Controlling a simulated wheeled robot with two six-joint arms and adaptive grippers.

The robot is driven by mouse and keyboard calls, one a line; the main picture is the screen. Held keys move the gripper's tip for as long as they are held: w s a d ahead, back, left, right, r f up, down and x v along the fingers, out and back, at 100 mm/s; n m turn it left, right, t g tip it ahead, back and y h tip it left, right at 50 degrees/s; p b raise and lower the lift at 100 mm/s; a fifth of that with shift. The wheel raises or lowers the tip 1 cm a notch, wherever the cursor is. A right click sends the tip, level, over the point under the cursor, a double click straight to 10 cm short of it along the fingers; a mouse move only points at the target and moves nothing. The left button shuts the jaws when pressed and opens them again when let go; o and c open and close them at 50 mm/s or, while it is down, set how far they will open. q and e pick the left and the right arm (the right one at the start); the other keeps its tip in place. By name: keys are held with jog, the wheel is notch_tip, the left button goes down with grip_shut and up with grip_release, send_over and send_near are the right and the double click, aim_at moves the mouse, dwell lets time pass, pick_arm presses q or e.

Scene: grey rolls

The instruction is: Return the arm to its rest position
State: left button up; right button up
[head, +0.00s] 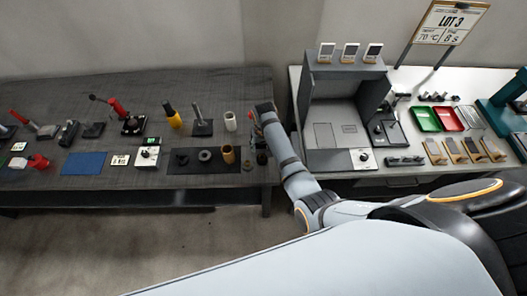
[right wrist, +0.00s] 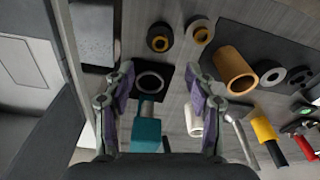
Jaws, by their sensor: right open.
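My right arm reaches from the lower right in the head view to the right end of the dark bench, where its gripper (head: 264,118) is over the bench's edge. In the right wrist view the gripper (right wrist: 160,72) is open, its two purple-padded fingers apart. Between the fingers and beyond them lie a black square piece with a pale ring (right wrist: 150,81) and a teal block (right wrist: 147,132); neither appears gripped. My left gripper is out of view.
The dark bench (head: 222,88) holds a white roll (head: 230,121), a tan roll (head: 228,154), dark rings (head: 205,155) and several tools. Right of the gripper stands a grey open-fronted booth (head: 345,100) on a white table, with green (head: 424,119) and red trays. A gap separates the tables.

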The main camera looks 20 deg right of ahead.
jog(key=s+d+r+t, duration=0.1)
jog(key=s+d+r, duration=0.2)
jog(key=s+d, duration=0.7)
jog(key=s+a+r+n+t, duration=0.1)
jog(key=s+r+n, duration=0.1)
jog(key=s+r, duration=0.9)
jog(key=s+d+f+g+b, duration=0.15)
jog(key=f+b, duration=0.25)
jog(key=f, duration=1.4)
jog(key=s+d+f+t+b, duration=0.1)
jog(key=s+f+b, duration=0.25)
jog(key=f, duration=1.45)
pick_arm(q)
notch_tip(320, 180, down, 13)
jog(key=b, duration=0.5)
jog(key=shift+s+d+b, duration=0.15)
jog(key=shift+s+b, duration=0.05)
jog(key=shift+b, duration=0.1)
pick_arm(e)
jog(key=s+f+g, duration=0.1)
jog(key=s+f, duration=0.7)
jog(key=f, duration=0.3)
jog(key=s+d+f, duration=0.1)
jog(key=s+f, duration=0.8)
jog(key=f, duration=0.2)
jog(key=shift+s+m+g+h, duration=0.25)
jog(key=shift+m+g+h, duration=0.05)
jog(key=shift+m+g, duration=0.1)
